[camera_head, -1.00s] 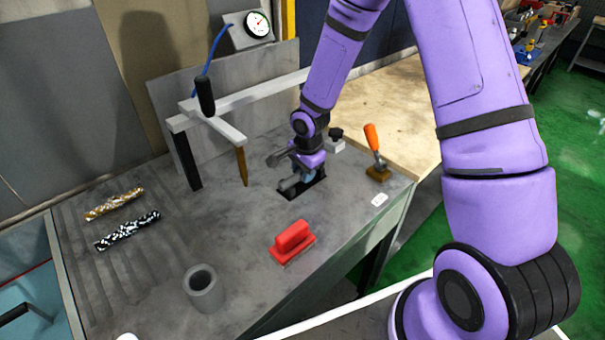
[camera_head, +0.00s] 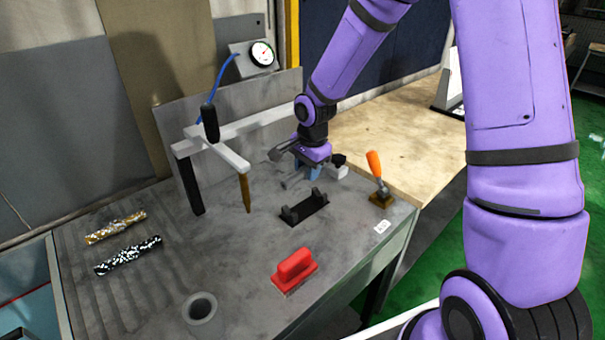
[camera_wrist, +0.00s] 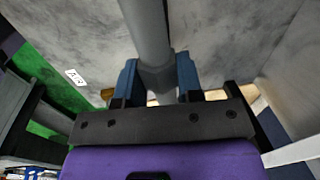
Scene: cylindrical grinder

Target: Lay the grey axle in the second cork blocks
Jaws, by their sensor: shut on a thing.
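My gripper (camera_head: 308,172) is shut on the grey axle (camera_wrist: 148,35). In the wrist view the axle stands between the two blue fingers (camera_wrist: 158,80) and runs up out of the frame. In the head view the gripper hangs over the grey bench, behind a black cradle (camera_head: 303,208) with two short dark uprights. The cradle is empty. I cannot make out any cork-coloured blocks.
A red-handled block (camera_head: 294,269), a grey cup (camera_head: 200,308) and an orange-handled clamp (camera_head: 378,175) stand on the bench (camera_head: 235,235). A gold-speckled rod (camera_head: 115,228) and a black-and-white rod (camera_head: 128,255) lie at left. A white-armed stand (camera_head: 225,150) is left of my gripper.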

